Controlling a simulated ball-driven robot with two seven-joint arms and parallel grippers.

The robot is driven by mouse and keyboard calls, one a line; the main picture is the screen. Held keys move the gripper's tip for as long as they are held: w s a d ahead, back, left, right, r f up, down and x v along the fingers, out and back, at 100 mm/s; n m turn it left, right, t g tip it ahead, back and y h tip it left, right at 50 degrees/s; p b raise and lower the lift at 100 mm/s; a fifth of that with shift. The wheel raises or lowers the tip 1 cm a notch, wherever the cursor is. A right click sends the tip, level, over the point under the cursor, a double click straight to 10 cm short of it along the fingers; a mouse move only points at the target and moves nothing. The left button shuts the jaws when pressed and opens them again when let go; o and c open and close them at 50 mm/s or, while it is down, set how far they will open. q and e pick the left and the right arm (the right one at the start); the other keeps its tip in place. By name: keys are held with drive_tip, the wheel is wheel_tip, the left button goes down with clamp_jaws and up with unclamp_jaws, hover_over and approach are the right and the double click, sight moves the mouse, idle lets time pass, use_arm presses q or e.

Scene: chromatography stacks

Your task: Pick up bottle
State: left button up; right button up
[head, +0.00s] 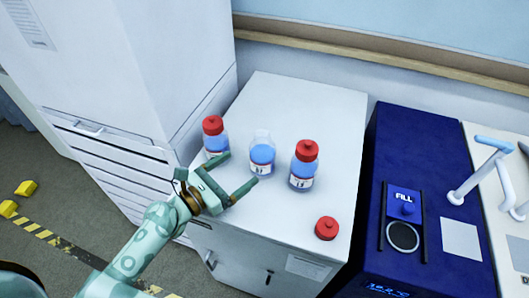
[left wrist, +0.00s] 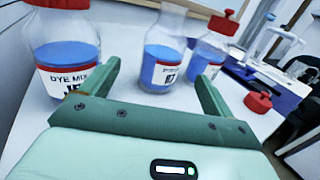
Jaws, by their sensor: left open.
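Three clear bottles with blue liquid stand upright on a white cabinet top (head: 290,100). The left bottle (head: 214,138) has a red cap and is partly hidden by my gripper. The middle bottle (head: 262,153) has no cap. The right bottle (head: 304,164) has a red cap. A loose red cap (head: 326,228) lies near the front right. My left gripper (head: 243,171) is open and empty, its fingers pointing at the bottles. In the left wrist view the middle bottle (left wrist: 163,55) shows between the fingers, beyond their tips. My right gripper is not in view.
A tall white unit (head: 140,60) stands close on the left. The cabinet top's back part is clear.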

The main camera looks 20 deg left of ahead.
sight(251, 160)
use_arm(q)
drive_tip(key=x, duration=0.5)
drive_tip(key=shift+w+d, duration=0.1)
drive_tip(key=shift+w, duration=0.15)
drive_tip(key=shift+w+d+r, duration=0.1)
drive_tip(key=shift+w+d, duration=0.15)
drive_tip(key=shift+w, duration=0.05)
drive_tip(key=x, duration=0.4)
drive_tip(key=shift+d+p, duration=0.25)
drive_tip(key=shift+p, duration=0.1)
drive_tip(key=c, duration=1.4)
drive_tip(key=shift+o, duration=0.2)
